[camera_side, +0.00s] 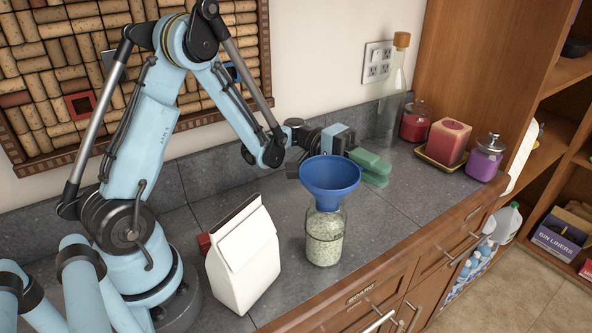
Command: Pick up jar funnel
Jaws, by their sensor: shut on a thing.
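The blue jar funnel (331,176) sits wide end up at the mouth of a clear glass jar (325,243) on the grey counter. The jar is upright and holds pale, speckled contents. Whether the funnel's spout is inside the jar mouth is hard to see.
A white carton (243,258) stands to the left of the jar. A tall glass bottle (391,105), a red candle jar (414,122), a square red candle (447,141) and a purple jar (485,160) stand at the back right. Counter right of the jar is clear up to its wooden front edge.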

